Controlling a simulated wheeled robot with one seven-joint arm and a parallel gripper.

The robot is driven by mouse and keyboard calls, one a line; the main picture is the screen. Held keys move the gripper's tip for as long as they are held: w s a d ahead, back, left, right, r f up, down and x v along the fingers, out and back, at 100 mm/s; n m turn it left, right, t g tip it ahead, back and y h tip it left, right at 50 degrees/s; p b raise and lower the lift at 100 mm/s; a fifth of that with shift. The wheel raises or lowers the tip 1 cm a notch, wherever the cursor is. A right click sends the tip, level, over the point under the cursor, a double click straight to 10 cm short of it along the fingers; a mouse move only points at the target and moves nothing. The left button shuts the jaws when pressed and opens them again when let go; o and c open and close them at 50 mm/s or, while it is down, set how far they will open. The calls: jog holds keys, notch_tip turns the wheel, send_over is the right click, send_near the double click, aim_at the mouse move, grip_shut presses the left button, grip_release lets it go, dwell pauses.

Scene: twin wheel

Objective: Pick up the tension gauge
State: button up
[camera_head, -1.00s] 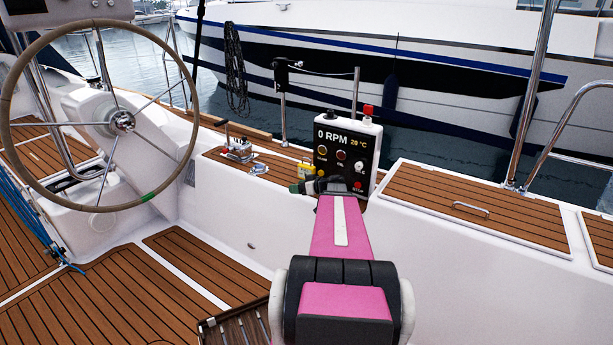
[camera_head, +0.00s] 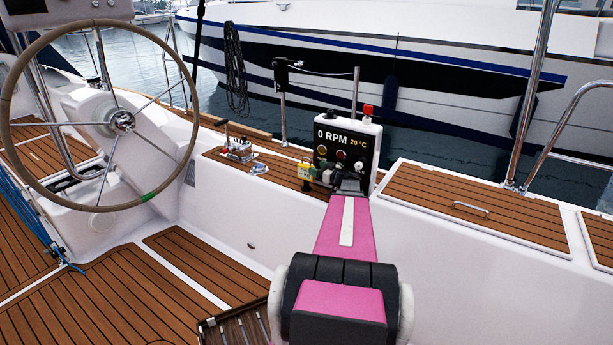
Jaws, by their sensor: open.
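A small yellow item with a dark lower part (camera_head: 305,172) stands on the teak ledge, just left of the control panel. I take it to be the tension gauge, but it is too small to read any markings. My gripper (camera_head: 322,174) is just right of it, in front of the panel's lower part. My gripper is open. The dark wrist hides part of the panel, and I cannot tell whether the fingers touch the yellow item.
The engine panel (camera_head: 341,137) reads 0 RPM and 20 °C. A red-and-metal fitting (camera_head: 238,150) sits on the ledge to the left. A steering wheel (camera_head: 123,122) stands at left. A closed teak hatch (camera_head: 475,208) lies to the right. A steel post (camera_head: 283,100) rises behind the ledge.

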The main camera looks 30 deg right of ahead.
aim_at(311, 165)
jog(key=x, duration=0.5)
jog(key=shift+w+d+f, duration=0.1)
jog(key=shift+d, duration=0.05)
grip_shut()
